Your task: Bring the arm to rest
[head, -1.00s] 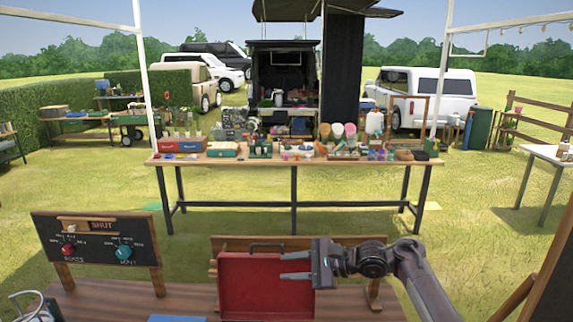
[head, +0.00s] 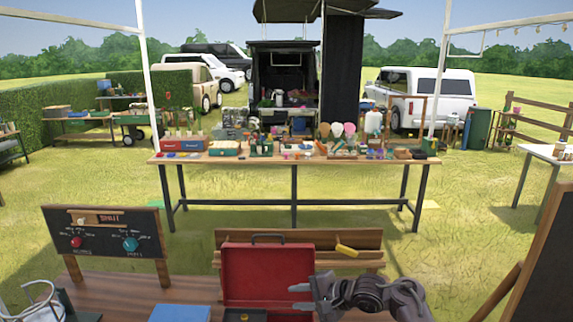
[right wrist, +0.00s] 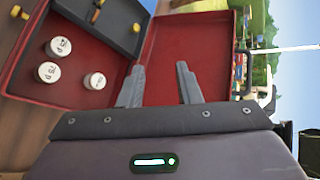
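My right gripper (head: 299,297) is in front of the lower right part of the open red case (head: 268,272). Its two fingers point left, spread apart with nothing between them. In the right wrist view the empty fingers (right wrist: 160,88) show in front of the red lid (right wrist: 192,45). Several white round pieces with dark marks (right wrist: 59,47) lie in the case, beside a black tray (right wrist: 108,22) with yellow pieces. My left gripper is not in view.
The case stands on a brown wooden table (head: 130,290). A dark control board with red and teal knobs (head: 105,232) stands left, a blue box (head: 180,313) in front. A wooden rack with a yellow piece (head: 347,251) is behind. A dark board (head: 545,260) stands at right.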

